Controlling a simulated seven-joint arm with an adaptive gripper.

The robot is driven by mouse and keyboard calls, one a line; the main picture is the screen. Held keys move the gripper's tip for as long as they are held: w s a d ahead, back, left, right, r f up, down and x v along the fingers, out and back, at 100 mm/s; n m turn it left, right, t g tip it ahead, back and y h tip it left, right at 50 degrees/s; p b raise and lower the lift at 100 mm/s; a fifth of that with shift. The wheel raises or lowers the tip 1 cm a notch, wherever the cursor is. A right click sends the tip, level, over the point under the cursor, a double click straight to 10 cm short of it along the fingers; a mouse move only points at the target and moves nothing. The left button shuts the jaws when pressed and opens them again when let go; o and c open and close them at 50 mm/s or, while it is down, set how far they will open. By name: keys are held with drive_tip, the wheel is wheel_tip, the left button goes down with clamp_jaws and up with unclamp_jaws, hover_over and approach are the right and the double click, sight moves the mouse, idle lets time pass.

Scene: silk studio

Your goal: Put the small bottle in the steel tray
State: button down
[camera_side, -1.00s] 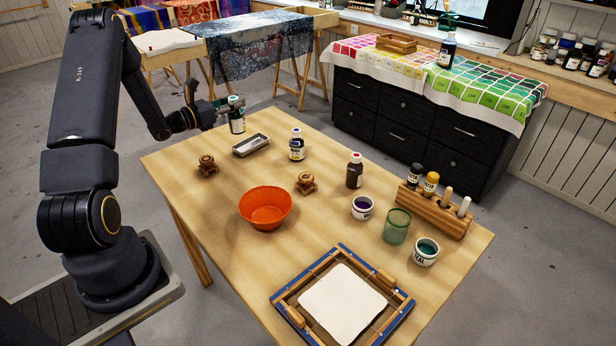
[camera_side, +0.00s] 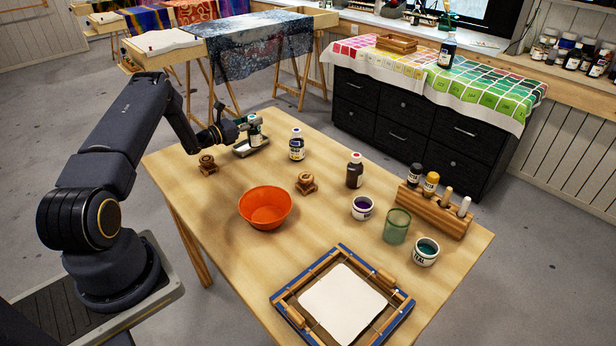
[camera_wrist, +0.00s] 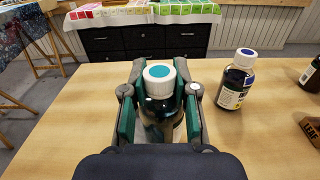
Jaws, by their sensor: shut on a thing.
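The small bottle (camera_side: 255,134) is dark with a pale label, and its white cap with a teal top (camera_wrist: 159,72) faces up in the wrist view. My gripper (camera_side: 249,126) is shut around its sides and holds it upright. The steel tray (camera_side: 241,153) lies at the far left part of the table. The bottle is over or inside the tray, at its right part; I cannot tell whether its base touches the tray floor. The tray is hidden in the wrist view by the bottle and my gripper.
A blue-capped bottle (camera_side: 297,145) stands close to the right of the tray, also seen in the wrist view (camera_wrist: 236,80). A carved wooden block (camera_side: 208,165) sits left of it. An orange bowl (camera_side: 265,207) and a red-capped bottle (camera_side: 355,170) stand nearer.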

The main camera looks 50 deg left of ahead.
drive_tip(key=c, duration=0.9)
unclamp_jaws()
drive_tip(key=shift+f, duration=0.1)
